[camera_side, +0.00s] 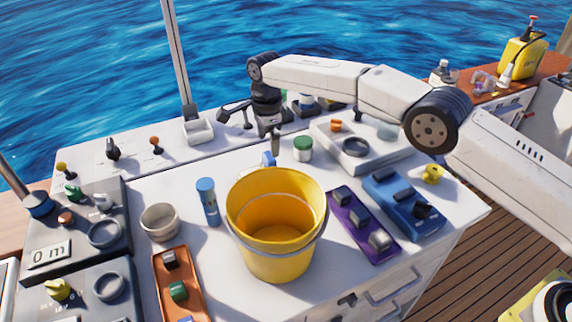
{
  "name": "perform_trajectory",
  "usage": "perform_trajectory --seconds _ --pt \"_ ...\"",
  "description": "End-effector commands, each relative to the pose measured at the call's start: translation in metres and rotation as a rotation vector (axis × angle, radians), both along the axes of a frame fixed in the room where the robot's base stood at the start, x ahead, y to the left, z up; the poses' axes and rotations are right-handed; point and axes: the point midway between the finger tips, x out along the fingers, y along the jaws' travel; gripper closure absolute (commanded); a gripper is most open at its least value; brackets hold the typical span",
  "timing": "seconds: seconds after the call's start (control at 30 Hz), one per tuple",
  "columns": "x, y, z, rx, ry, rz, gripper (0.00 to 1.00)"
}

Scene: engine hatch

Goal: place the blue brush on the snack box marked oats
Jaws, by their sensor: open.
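My gripper (275,148) is open and points down above the white worktop, behind the yellow bucket. A small blue piece (268,159) shows just below and beside my gripper, partly hidden by the bucket rim; I cannot tell if it is the blue brush. A blue upright cylinder (208,201) stands left of the bucket. No label reading oats can be made out. Three long cases with small blocks on top lie on the worktop: an orange one (180,291), a purple one (348,212) and a blue one (386,199).
The large yellow bucket (277,252) stands mid-worktop. A beige cup (160,223) is to its left, a green-lidded jar (303,149) behind it. A yellow duck (432,174) sits at the right. Control panels (75,225) fill the left. Some bare worktop lies behind the cup.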

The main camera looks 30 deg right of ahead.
Motion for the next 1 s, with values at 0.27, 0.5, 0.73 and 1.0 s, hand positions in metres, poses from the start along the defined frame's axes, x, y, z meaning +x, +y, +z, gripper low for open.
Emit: perform_trajectory --seconds 0.27,0.5,0.73,1.0 --pt "0.001 0.0 0.042 0.001 -0.002 0.0 0.0" --pt "0.0 0.0 0.057 0.0 0.0 0.0 0.0" --pt "0.0 0.0 0.06 0.0 0.0 0.0 0.0" --pt "0.0 0.0 0.06 0.0 0.0 0.0 0.0"
